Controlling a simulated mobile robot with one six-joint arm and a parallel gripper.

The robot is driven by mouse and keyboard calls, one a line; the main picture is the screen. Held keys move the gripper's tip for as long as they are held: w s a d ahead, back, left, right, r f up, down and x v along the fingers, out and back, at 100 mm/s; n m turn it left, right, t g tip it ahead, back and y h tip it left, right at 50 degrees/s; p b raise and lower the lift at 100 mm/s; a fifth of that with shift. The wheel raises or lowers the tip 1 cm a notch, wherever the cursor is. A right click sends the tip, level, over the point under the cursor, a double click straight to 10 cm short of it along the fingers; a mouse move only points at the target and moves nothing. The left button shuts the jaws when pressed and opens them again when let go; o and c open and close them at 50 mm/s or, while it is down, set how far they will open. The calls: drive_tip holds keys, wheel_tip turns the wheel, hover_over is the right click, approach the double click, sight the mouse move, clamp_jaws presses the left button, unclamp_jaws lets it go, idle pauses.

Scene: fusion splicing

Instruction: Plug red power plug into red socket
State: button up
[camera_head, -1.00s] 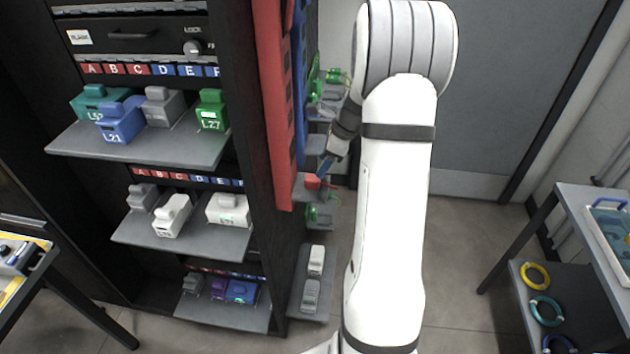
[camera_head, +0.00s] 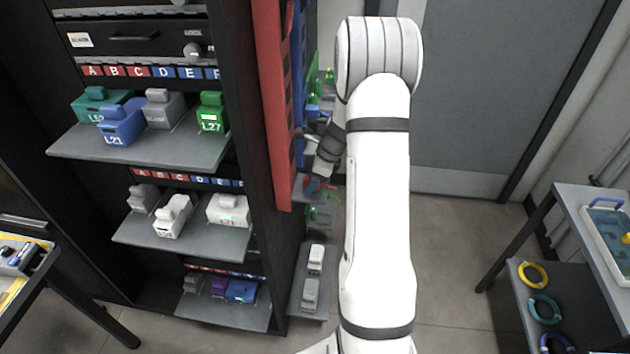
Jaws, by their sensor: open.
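The red power plug (camera_head: 309,184) sits on a small grey side shelf, right of the rack, with a thin red cable by it. It is small and partly covered. My gripper (camera_head: 319,186) points down at the plug with its jaws open; its dark blue fingertips overlap the plug in view. I cannot tell whether they touch it or stand around it. A tall red power strip (camera_head: 271,100) with dark sockets runs down the rack's right edge. I cannot make out a single socket there. A blue strip (camera_head: 298,75) stands behind it.
The black rack's shelves hold labelled blocks, such as the green L27 block (camera_head: 212,112) and the blue L21 block (camera_head: 122,122). Green-lit parts and other small shelves line the rack's right side. A side table (camera_head: 590,215) stands at the right. Open floor lies between.

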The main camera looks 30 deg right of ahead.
drive_tip(key=shift+c, duration=0.3)
drive_tip(key=c, duration=0.9)
drive_tip(key=shift+c, duration=0.3)
drive_tip(key=shift+d+r+b, duration=0.2)
drive_tip(key=shift+r+b, duration=0.1)
drive_tip(key=shift+r, duration=0.3)
wheel_tip(320, 180, up, 5)
drive_tip(key=shift+r, duration=0.2)
drive_tip(key=s+d+b, duration=0.3)
drive_tip(key=s+d, duration=0.8)
drive_tip(key=d, duration=0.5)
drive_tip(key=shift+r+b, duration=0.2)
drive_tip(key=shift+b, duration=0.1)
drive_tip(key=shift+s+d, duration=0.1)
